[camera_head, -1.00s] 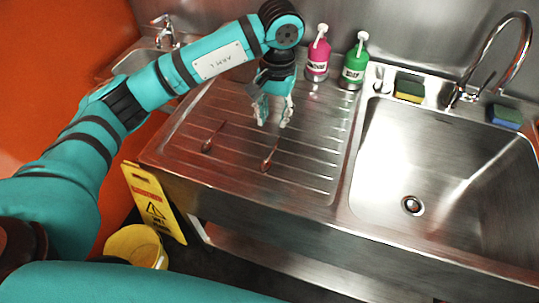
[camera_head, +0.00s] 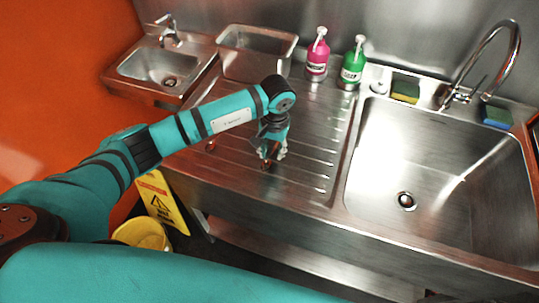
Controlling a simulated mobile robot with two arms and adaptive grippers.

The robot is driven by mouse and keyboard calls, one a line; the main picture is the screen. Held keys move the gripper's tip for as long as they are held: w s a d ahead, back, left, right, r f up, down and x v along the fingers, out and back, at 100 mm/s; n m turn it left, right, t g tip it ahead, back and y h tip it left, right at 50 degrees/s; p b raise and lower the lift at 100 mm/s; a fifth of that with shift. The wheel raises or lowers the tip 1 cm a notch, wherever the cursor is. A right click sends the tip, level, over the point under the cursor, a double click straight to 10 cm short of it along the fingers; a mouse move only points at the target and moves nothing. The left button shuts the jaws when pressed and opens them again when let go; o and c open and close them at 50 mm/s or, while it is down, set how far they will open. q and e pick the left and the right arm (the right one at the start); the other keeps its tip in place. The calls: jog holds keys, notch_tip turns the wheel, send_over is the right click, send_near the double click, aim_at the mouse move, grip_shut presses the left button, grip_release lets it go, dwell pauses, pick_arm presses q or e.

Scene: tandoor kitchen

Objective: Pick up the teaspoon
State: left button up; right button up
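Two small reddish-brown spoons lie on the ribbed steel drainboard (camera_head: 312,178). I cannot tell by size which one is the teaspoon. The right spoon (camera_head: 266,164) shows only its bowl end, just below my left gripper (camera_head: 273,154). The gripper points down over this spoon's handle and hides most of it. Its fingers are at or very near the spoon; whether they touch or grip it cannot be told. The left spoon (camera_head: 210,147) shows only its bowl, beside my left forearm, which covers its handle. My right gripper is out of view.
A pink bottle (camera_head: 317,60) and a green bottle (camera_head: 352,68) stand at the back. A steel container (camera_head: 257,62) sits at the back left. The sink basin (camera_head: 440,170) is at right. Sponges (camera_head: 405,91) lie by the tap (camera_head: 490,60). A yellow sign (camera_head: 163,203) stands below.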

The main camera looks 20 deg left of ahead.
aim_at(272, 153)
pick_arm(q)
grip_shut()
dwell(0.5)
jog(key=shift+w+r+b, duration=0.1)
jog(key=shift+r+b, duration=0.5)
notch_tip(272, 153, up, 2)
jog(key=shift+r+b, duration=0.1)
jog(key=shift+b, duration=0.65)
jog(key=s+d+b, duration=0.1)
jog(key=s+d, duration=0.1)
jog(key=s, duration=0.2)
jog(key=s+d+r+b, duration=0.1)
jog(key=s+d+b, duration=0.1)
jog(key=s, duration=0.3)
jog(key=s+d+b, duration=0.1)
jog(key=s+d, duration=0.2)
jog(key=s, duration=0.1)
jog(key=shift+s+r+b, duration=0.15)
jog(key=shift+b, duration=0.15)
jog(key=shift+s+d+r, duration=0.15)
jog(key=shift+s+d, duration=0.05)
jog(key=shift+s, duration=0.3)
